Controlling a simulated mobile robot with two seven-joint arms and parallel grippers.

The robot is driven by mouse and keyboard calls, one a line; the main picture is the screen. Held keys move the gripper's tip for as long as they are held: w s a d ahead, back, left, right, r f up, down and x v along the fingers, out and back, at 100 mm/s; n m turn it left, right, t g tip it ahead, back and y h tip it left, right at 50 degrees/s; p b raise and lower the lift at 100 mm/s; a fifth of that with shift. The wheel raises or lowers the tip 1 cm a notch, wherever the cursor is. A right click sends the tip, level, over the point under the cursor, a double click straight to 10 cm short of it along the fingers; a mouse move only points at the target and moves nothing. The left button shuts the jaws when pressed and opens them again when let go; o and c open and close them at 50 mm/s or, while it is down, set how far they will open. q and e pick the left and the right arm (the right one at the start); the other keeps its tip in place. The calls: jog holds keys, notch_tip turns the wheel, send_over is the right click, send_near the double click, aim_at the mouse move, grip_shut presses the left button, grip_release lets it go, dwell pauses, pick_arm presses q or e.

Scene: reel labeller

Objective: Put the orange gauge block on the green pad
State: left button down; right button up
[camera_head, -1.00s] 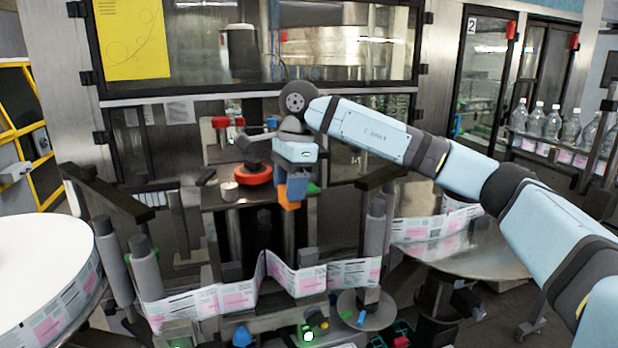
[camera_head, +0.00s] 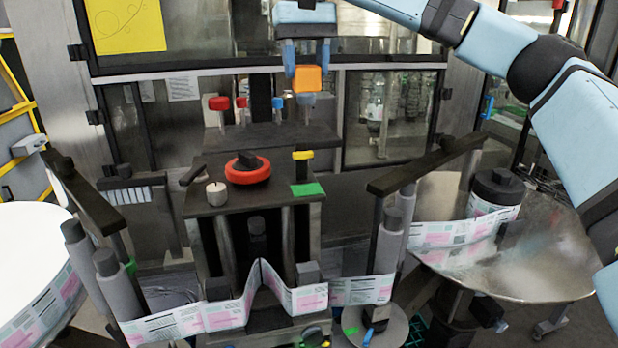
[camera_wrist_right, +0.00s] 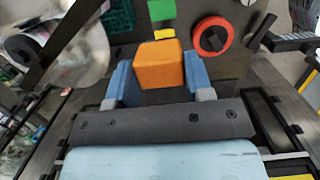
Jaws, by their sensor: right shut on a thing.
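The orange gauge block (camera_head: 307,79) is between the blue fingers of my right gripper (camera_head: 307,62), held in the air above and behind the small dark table. In the right wrist view the block (camera_wrist_right: 159,64) sits between both fingers (camera_wrist_right: 160,80), which are shut on it. The green pad (camera_head: 307,189) lies flat at the right front corner of the dark table, clear of the block. It also shows in the right wrist view (camera_wrist_right: 161,10), beyond the block. My left gripper is not in view.
On the dark table (camera_head: 230,205) are a red ring with a black knob (camera_head: 248,170), a white cylinder (camera_head: 216,194) and a yellow-topped post (camera_head: 303,155) beside the pad. Red and blue knobs (camera_head: 219,104) stand behind. A label web (camera_head: 225,315) runs in front.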

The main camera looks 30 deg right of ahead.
notch_tip(320, 180, down, 15)
jog(key=shift+f+b, duration=0.1)
jog(key=shift+b, duration=0.45)
jog(key=shift+f, duration=2.3)
jog(key=o, duration=1)
jog(key=shift+r, duration=0.35)
notch_tip(320, 180, up, 12)
jog(key=w, duration=0.1)
jog(key=shift+w+d, duration=0.25)
jog(key=shift+w, duration=0.1)
jog(key=shift+f, duration=0.15)
